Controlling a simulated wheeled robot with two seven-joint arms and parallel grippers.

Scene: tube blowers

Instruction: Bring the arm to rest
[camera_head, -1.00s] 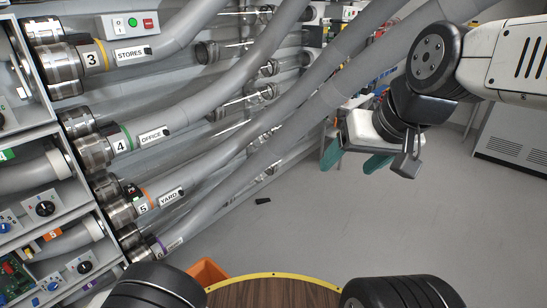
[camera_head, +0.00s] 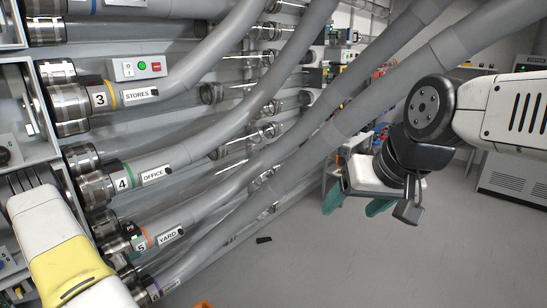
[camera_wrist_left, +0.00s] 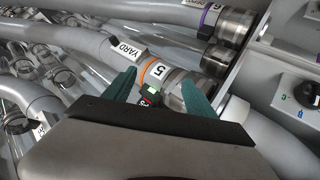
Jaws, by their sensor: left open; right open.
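My left arm (camera_head: 68,240), white and yellow, crosses the lower left of the head view; its fingertips cannot be made out there. In the left wrist view my left gripper (camera_wrist_left: 158,92) has its teal fingers apart and empty. The orange-banded coupling of the YARD tube, number 5 (camera_wrist_left: 156,72), shows beyond and between them; I cannot tell whether they touch it. It also shows in the head view (camera_head: 145,239). My right gripper (camera_head: 358,203) hangs at the right of the head view, teal fingers apart and nothing between them, over open floor.
The STORES tube (camera_head: 140,95) and OFFICE tube (camera_head: 153,175) run from metal couplings at the left rack. A switch box (camera_head: 137,68) is above STORES. A small black item (camera_head: 264,240) lies on the grey floor. A grey vented cabinet (camera_head: 513,160) stands at the right.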

